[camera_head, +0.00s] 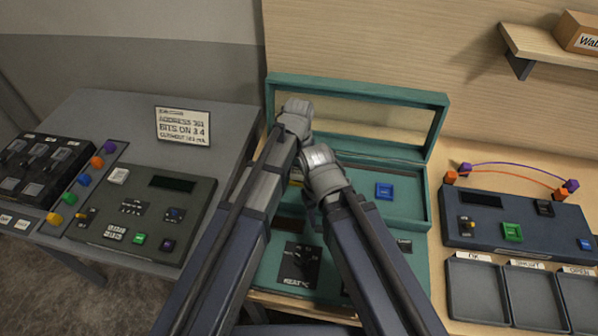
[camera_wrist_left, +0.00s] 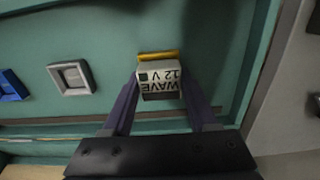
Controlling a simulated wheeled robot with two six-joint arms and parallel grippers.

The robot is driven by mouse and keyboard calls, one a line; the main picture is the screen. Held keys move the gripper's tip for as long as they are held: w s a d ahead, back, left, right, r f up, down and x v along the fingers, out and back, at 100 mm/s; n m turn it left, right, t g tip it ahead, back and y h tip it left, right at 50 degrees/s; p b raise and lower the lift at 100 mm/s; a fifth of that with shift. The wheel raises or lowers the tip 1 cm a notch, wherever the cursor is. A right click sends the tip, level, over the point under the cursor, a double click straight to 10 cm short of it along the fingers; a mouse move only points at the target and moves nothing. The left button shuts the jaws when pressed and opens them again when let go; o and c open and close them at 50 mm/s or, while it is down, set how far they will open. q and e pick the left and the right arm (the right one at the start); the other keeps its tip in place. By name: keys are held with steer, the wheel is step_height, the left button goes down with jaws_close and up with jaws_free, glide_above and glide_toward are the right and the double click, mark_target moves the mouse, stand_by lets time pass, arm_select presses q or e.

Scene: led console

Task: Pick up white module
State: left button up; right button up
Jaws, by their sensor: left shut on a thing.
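In the left wrist view, my left gripper (camera_wrist_left: 160,82) is shut on a small off-white block (camera_wrist_left: 160,88) with a yellow edge and the upside-down label "WAVE 12 V". A white square module (camera_wrist_left: 72,77) with a grey centre sits in the teal case to its left, apart from my fingers. In the head view my left gripper (camera_head: 297,110) is over the open teal case (camera_head: 425,125); its fingertips are hidden. My right gripper (camera_head: 321,170) is beside it, with its fingers hidden. The white module is not visible in the head view.
A blue module (camera_head: 385,190) lies in the case. A grey console (camera_head: 175,225) stands left, with a sign (camera_head: 183,125) behind it. A dark console (camera_head: 520,222) with wires and several trays (camera_head: 478,285) stands right. My arms cover the middle of the case.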

mark_target(299, 170)
arm_select(q)
step_height(299, 170, up, 10)
steer(key=p, duration=1)
steer(key=shift+f, duration=0.1)
